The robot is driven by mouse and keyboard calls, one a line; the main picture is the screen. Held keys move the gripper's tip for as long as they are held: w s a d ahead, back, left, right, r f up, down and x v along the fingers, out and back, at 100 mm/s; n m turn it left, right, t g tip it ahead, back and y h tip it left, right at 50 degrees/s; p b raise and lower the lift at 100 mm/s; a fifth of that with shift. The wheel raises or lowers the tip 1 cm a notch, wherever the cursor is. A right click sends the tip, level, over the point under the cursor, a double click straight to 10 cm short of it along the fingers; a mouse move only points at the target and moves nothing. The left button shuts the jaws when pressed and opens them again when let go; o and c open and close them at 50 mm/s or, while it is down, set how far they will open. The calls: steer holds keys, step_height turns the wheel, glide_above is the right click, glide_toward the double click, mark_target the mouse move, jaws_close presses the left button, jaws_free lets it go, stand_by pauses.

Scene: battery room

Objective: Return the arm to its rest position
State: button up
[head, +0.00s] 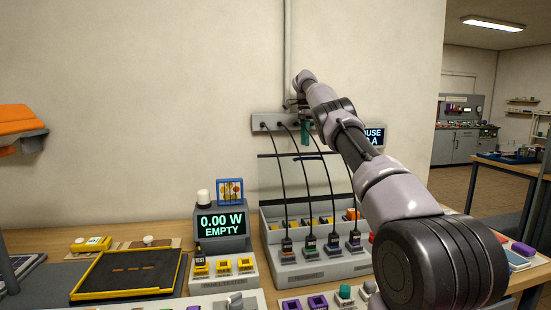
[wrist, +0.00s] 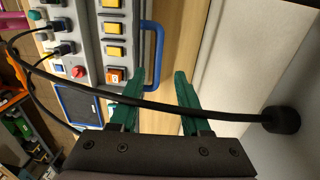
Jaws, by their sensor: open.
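My arm stretches from the lower right of the head view up to the wall. My gripper (wrist: 160,82) shows two green fingers, apart, with nothing between their tips. In the head view, a green part of the gripper (head: 305,132) shows in front of the grey wall strip (head: 263,124), and the rest is mostly hidden by the arm. In the wrist view, a black cable (wrist: 235,117) crosses in front of both fingers and ends at a dark round plug on the right. I cannot tell if it touches them.
Several cables hang from the strip to a grey charging unit (head: 310,272). A display (head: 220,224) reads 0.00 W, EMPTY. A black tray with yellow edges (head: 128,275) lies left. A blue handle (wrist: 154,60) sits close to the fingertips. Open wall lies left of the strip.

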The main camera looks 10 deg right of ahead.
steer(key=s+d+r+n+t, duration=0.1)
steer(key=s+r, duration=0.2)
steer(key=r, duration=0.3)
steer(key=s+d+r+n+t, duration=0.1)
steer(key=s+r+n, duration=0.1)
steer(key=s+r, duration=0.35)
steer(key=s+a+r+n+t+y, duration=0.2)
steer(key=s+a+r+n, duration=0.15)
steer(key=s+r, duration=0.75)
steer(key=s+a+f+n+t, duration=0.1)
steer(key=s+a+f+n, duration=0.15)
steer(key=s, duration=0.75)
steer(key=s+a+f+n+t, duration=0.1)
steer(key=s+a+f+n, duration=0.15)
steer(key=s, duration=0.65)
steer(key=s+a+f+n+t, duration=0.2)
steer(key=s+f, duration=0.6)
steer(key=s, duration=0.4)
steer(key=shift+s+a+f, duration=0.3)
steer(key=shift+a+f, duration=0.05)
steer(key=shift+a, duration=0.55)
